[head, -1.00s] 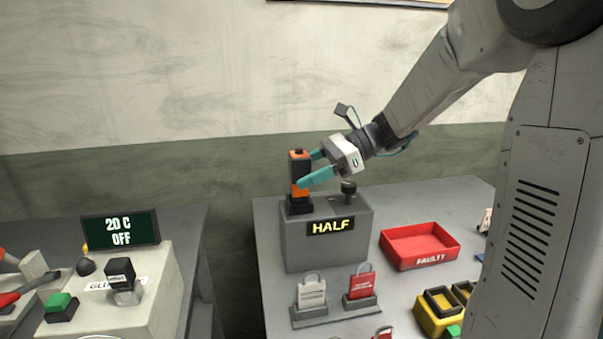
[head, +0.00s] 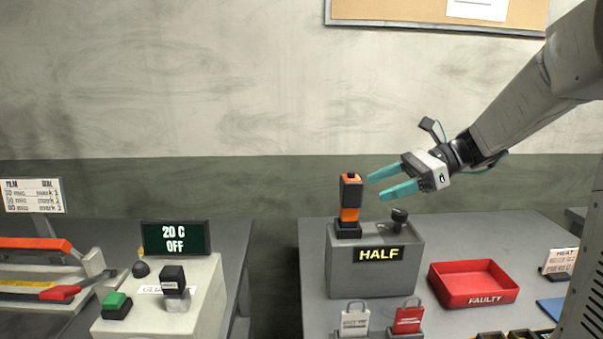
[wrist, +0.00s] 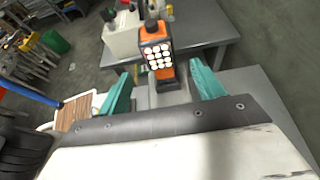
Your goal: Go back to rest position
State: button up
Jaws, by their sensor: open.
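My gripper (head: 384,184), with two teal fingers, is open and empty in the head view. It hangs in the air to the right of the orange and black handheld device (head: 350,205), with its fingers pointing towards it and apart from it. In the wrist view the device (wrist: 158,50) shows a face of round white buttons, ahead of and between the spread fingers (wrist: 160,88).
A black knob (head: 399,216) rises from the grey box below my gripper. A red FAULTY tray (head: 475,299) and white and red padlock-shaped tags (head: 407,318) are on the same table. A second table at left holds a 20 C OFF display (head: 175,238).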

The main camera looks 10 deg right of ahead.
jog(key=f, duration=0.1)
jog(key=s+f+n+h, duration=0.1)
jog(key=s+f+n, duration=0.1)
jog(key=shift+d+f+g, duration=0.2)
jog(key=shift+d+g, duration=0.05)
jog(key=shift+g, duration=0.15)
jog(key=s+a+f+n+h, duration=0.1)
jog(key=s+a+n+h, duration=0.1)
jog(key=s+n+h, duration=0.4)
jog(key=s+a+f+n+h, duration=0.2)
jog(key=s+n+h, duration=0.4)
jog(key=s+n, duration=0.6)
jog(key=shift+s+a, duration=0.35)
jog(key=shift+s, duration=2.4)
jog(key=shift+f, duration=0.1)
